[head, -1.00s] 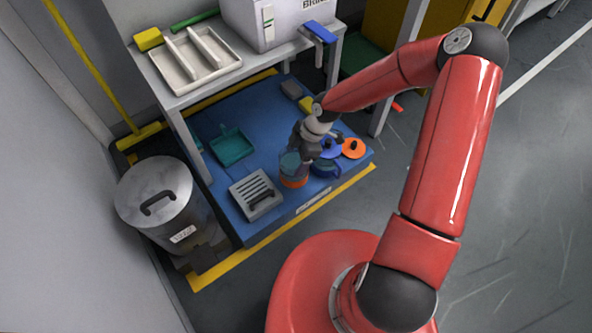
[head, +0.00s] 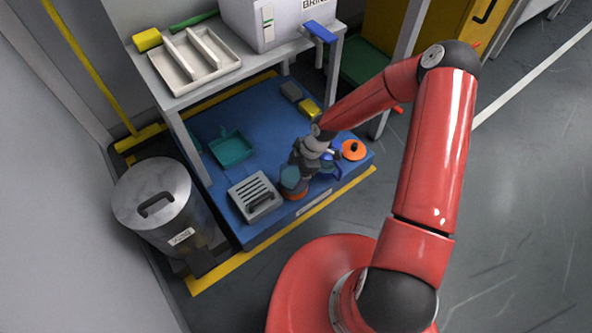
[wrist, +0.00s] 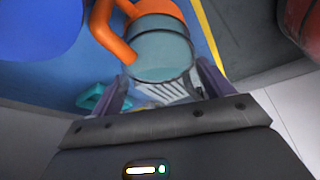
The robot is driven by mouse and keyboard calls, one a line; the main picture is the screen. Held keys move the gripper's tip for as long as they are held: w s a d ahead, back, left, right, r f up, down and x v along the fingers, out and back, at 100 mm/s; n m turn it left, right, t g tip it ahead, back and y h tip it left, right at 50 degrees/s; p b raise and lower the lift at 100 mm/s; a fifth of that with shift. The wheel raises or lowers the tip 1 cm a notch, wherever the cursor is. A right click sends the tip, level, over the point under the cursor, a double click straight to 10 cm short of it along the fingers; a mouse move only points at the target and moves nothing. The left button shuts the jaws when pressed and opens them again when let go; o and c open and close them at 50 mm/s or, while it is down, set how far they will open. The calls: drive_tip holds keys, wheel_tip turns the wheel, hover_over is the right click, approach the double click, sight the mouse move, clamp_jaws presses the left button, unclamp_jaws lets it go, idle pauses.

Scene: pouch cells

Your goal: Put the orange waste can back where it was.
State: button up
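The orange waste can (head: 291,176) has a see-through teal-grey body, an orange base and an orange handle. It stands upright near the front edge of the blue mat (head: 314,198), right of the grey slotted tray; I cannot tell whether its base touches the mat. In the wrist view the can (wrist: 162,52) is between the fingertips, its handle toward the top left. My gripper (head: 299,170) comes at it from above right; its fingers (wrist: 165,78) lie close against both sides of the can. The far side of the can is hidden.
A grey slotted tray (head: 251,189) is left of the can. A blue can (head: 329,172), partly hidden by my gripper, and an orange lid (head: 353,150) are on its right. A teal dustpan (head: 231,148) lies behind. A metal bin (head: 193,222) stands left of the mat.

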drive_tip(key=o, duration=0.4)
drive_tip(key=shift+r, duration=0.1)
drive_tip(key=s+d+r+m+t+h+p, duration=0.1)
drive_tip(key=s+d+r+m+h, duration=0.2)
drive_tip(key=r, duration=0.7)
drive_tip(key=s+d+r+m+t+h, duration=0.1)
drive_tip(key=d+r+m, duration=0.4)
drive_tip(key=r, duration=0.6)
drive_tip(key=s+d+r+m+h+p, duration=0.1)
drive_tip(key=s+d+r+m+h, duration=0.3)
drive_tip(key=r, duration=0.6)
drive_tip(key=s+r+m+t+y, duration=0.1)
drive_tip(key=s+r+m, duration=0.1)
drive_tip(key=s+r, duration=0.2)
drive_tip(key=s+r+m+t+y, duration=0.1)
drive_tip(key=s+r+m+t, duration=0.1)
drive_tip(key=s+r+m, duration=0.1)
drive_tip(key=s+d+r+m+t+y, duration=0.1)
drive_tip(key=s+r+m, duration=0.2)
drive_tip(key=s+r, duration=0.2)
drive_tip(key=shift+s+r+t+y, duration=0.2)
drive_tip(key=shift+r+t+y, duration=0.1)
